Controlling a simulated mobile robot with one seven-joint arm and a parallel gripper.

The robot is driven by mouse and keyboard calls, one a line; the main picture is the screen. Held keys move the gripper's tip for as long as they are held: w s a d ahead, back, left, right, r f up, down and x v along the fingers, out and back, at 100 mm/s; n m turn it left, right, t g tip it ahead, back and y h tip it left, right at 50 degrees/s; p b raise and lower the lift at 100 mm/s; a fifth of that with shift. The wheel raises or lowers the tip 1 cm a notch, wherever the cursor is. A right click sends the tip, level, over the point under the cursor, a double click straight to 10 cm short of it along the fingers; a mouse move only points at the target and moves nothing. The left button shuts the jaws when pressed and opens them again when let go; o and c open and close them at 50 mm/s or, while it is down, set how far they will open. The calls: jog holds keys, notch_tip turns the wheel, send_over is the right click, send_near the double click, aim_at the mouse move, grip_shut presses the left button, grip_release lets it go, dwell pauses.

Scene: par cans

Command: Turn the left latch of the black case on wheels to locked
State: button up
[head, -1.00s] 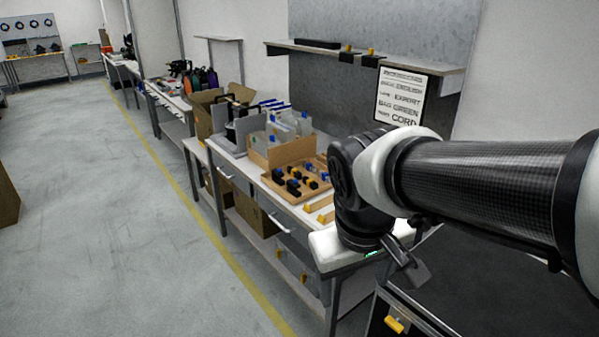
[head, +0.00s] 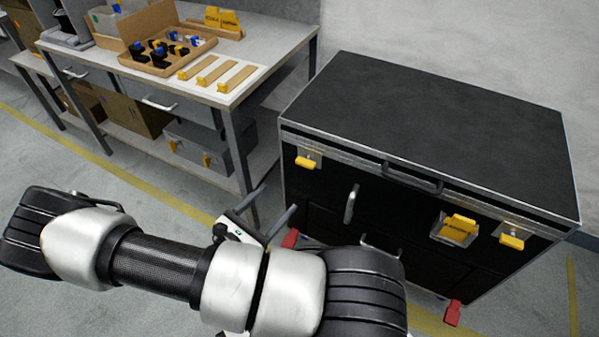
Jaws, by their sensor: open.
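The black case on wheels (head: 430,115) stands at the right with a flat dark top and metal edges. Its left latch (head: 308,160) is a yellow tab on a metal plate near the upper left of the front. The right latch (head: 512,241) is a similar yellow tab near the right end. My gripper (head: 281,198) is open and empty, its two grey fingers apart. In the picture it is below and left of the left latch, not touching it. I cannot tell its exact distance from the case front.
The case front has a top handle (head: 411,177), an upright handle (head: 351,204) and a holder with yellow cards (head: 457,228). Red pieces (head: 452,313) show at its base. A workbench (head: 225,92) with a parts tray (head: 168,50) stands left of the case, with a gap between.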

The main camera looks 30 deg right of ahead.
notch_tip(320, 180, down, 3)
jog(key=n+t, duration=0.2)
jog(key=b, duration=0.3)
send_near(304, 165)
jog(key=shift+n+t, duration=0.3)
jog(key=shift+n, duration=0.1)
jog(key=x, duration=0.9)
jog(key=shift+d+f, duration=0.1)
jog(key=shift+f, duration=0.05)
jog(key=c, duration=1)
